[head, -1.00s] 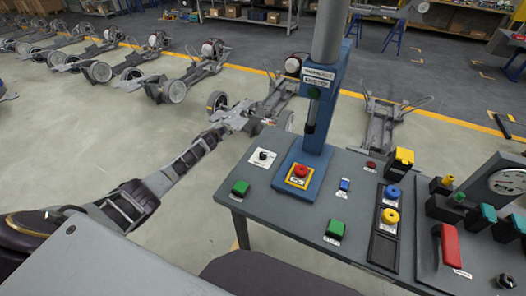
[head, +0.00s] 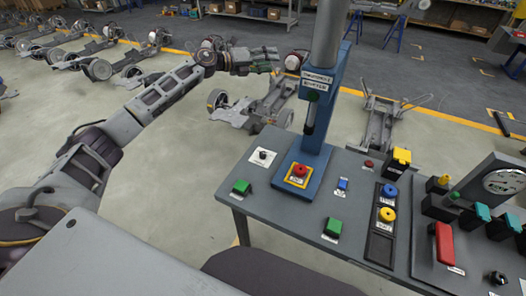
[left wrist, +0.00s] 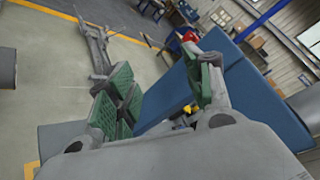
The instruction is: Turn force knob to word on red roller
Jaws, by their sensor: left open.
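My left gripper (head: 270,62) is raised left of the top of the blue post, over the floor. In the left wrist view it (left wrist: 168,88) is open, with green pads apart and nothing between them. A black knob (head: 262,155) sits on a white plate at the left of the grey bench. Another black knob (head: 499,278) is at the lower right, near a red cylinder-like part (head: 446,244) with a small label. I cannot tell which knob is the force knob, nor read the words by them. My right gripper is not in view.
The blue post (head: 318,120) stands on the grey bench (head: 275,215), with a red button (head: 300,170) at its foot. Green, blue and yellow buttons and a round gauge (head: 503,181) are further right. Chassis (head: 250,105) stand on the floor behind.

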